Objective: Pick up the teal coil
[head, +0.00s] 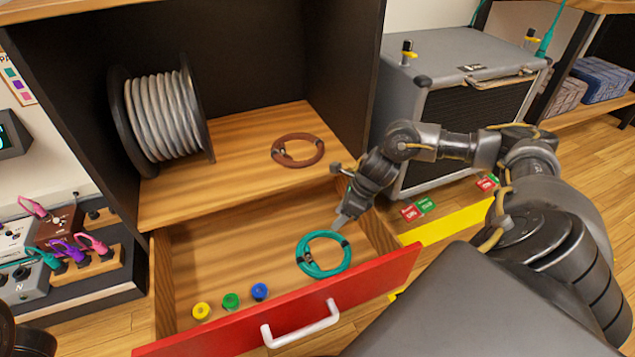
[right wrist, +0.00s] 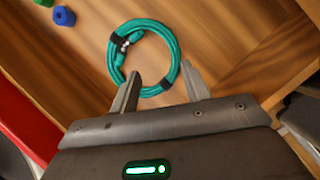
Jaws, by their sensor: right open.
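The teal coil (head: 324,254) lies flat in the open drawer, toward its right end, with dark ties around it. It also shows in the right wrist view (right wrist: 172,45), just beyond the fingers. My right gripper (head: 340,222) reaches down into the drawer at the coil's upper right edge. In the right wrist view the right gripper (right wrist: 160,85) is open, its two fingers apart on either side of the coil's near edge. I cannot tell whether they touch it. The left gripper is not in view; only a dark part of my body shows at the lower left edge.
The drawer has a red front (head: 240,332) with a white handle (head: 300,324). Yellow (head: 201,311), green (head: 231,301) and blue (head: 260,291) small rolls lie inside at left. A brown coil (head: 298,151) and a cable reel (head: 162,115) sit on the shelf above. A grey amp (head: 460,110) stands right.

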